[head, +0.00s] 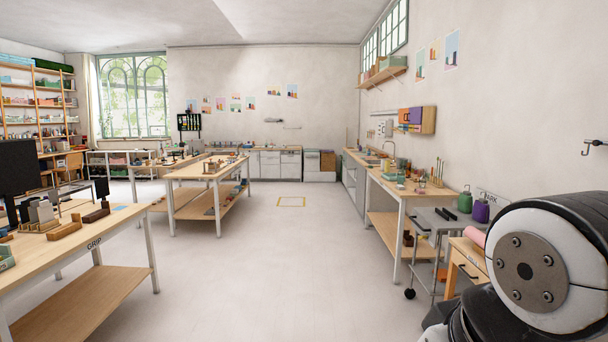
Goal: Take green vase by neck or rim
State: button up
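A small green vessel (464,201) with a narrow top stands upright at the right, on or behind the grey cart. It may be the green vase, but it is too small here to be sure. A purple vessel (481,210) of similar shape stands just right of it. Part of my arm fills the lower right corner, nearer to the camera. My gripper is not in view, so its place relative to the green vessel cannot be told.
A grey cart (437,216) on wheels and a wooden drawer unit (467,268) stand at the right, by a long bench (387,184). A table (110,252) labelled GRIP is at the left, another table (190,174) beyond it. The middle floor is clear.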

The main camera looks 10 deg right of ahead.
aim_at(400, 177)
jog(key=i+z, duration=0.45)
jog(key=i, duration=1.9)
jog(key=i+j, duration=0.1)
jog(key=i, duration=3.75)
jog(key=i+z, duration=0.4)
jog(key=i+j+z, duration=0.15)
jog(key=i+z, duration=0.25)
jog(key=i+j+z, duration=0.65)
jog(key=z, duration=0.15)
jog(key=i+j+z, duration=0.2)
jog(key=z, duration=0.15)
jog(key=i+j+z, duration=0.15)
jog(key=j+z, duration=0.15)
jog(key=i+j+z, duration=0.15)
jog(key=j+z, duration=0.2)
jog(key=i+j+z, duration=0.1)
jog(key=j+z, duration=0.2)
jog(key=j, duration=0.15)
